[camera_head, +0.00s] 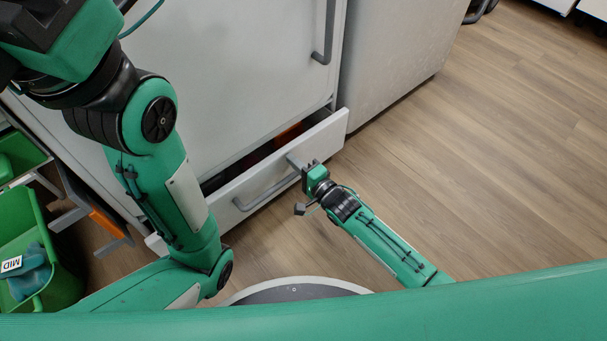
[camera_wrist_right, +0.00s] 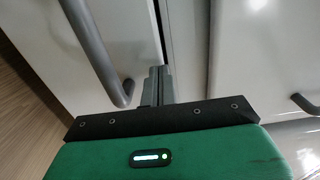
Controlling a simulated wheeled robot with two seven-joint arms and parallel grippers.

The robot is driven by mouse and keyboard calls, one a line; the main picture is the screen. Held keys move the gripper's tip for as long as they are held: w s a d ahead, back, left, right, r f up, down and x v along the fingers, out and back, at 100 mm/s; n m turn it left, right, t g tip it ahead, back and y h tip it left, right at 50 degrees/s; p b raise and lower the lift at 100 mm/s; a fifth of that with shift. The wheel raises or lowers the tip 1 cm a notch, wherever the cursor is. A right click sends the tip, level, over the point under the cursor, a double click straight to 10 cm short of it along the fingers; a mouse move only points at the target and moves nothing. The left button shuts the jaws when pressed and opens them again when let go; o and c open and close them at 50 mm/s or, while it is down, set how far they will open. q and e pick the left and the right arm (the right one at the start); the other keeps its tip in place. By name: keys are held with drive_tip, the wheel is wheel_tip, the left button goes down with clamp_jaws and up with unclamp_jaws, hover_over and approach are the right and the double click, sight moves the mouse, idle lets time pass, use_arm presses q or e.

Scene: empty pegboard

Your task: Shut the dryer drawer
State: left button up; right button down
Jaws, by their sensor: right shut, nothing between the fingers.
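The dryer drawer (camera_head: 285,170) is a low white drawer at the foot of a white appliance (camera_head: 225,75). It stands partly pulled out, with a dark gap behind its front. Its grey bar handle (camera_head: 262,192) runs along the front. My right gripper (camera_head: 310,165) is shut and empty at the drawer front, by the right end of the handle. In the right wrist view the shut fingers (camera_wrist_right: 158,84) point at the drawer front beside the handle (camera_wrist_right: 100,50); I cannot tell whether they touch. My left arm crosses the left side; its fingers are out of view.
An orange thing (camera_head: 288,136) shows inside the drawer. Another white appliance (camera_head: 395,50) stands to the right. Green bins (camera_head: 45,290) and a grey-and-orange frame (camera_head: 100,218) are at the left. The wooden floor (camera_head: 500,150) at the right is clear.

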sight(285, 154)
drive_tip(key=shift+w+a, duration=0.25)
drive_tip(key=shift+w, duration=0.05)
drive_tip(key=shift+w+a+r, duration=0.15)
drive_tip(key=shift+w+a, duration=0.1)
drive_tip(key=shift+w, duration=0.1)
drive_tip(key=shift+x, duration=1.05)
